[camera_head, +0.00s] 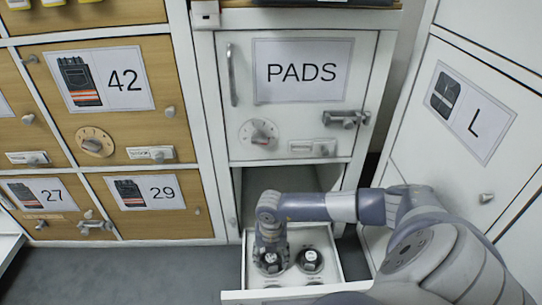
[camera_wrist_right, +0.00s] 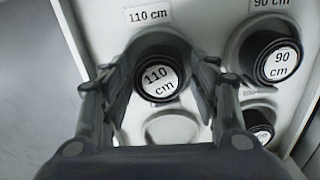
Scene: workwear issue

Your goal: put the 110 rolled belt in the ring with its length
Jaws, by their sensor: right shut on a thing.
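The 110 rolled belt (camera_wrist_right: 158,80) is black with a white "110 cm" end label. In the right wrist view it stands between the fingers of my right gripper (camera_wrist_right: 162,68), which is shut on it. A grey ring (camera_wrist_right: 163,40) shows around and behind the belt, under the "110 cm" label (camera_wrist_right: 148,14) on the drawer floor. I cannot tell whether the belt rests on the bottom. In the head view my right gripper (camera_head: 270,248) reaches down into the open drawer (camera_head: 334,252), with the belt (camera_head: 270,262) below it. My left gripper is not in view.
A 90 cm rolled belt (camera_wrist_right: 279,63) stands in the ring to the right. A second belt (camera_wrist_right: 262,133) shows nearer, partly hidden. An empty-looking ring (camera_wrist_right: 171,128) lies nearer my gripper. The drawer walls are close; the PADS cabinet (camera_head: 296,125) stands above.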

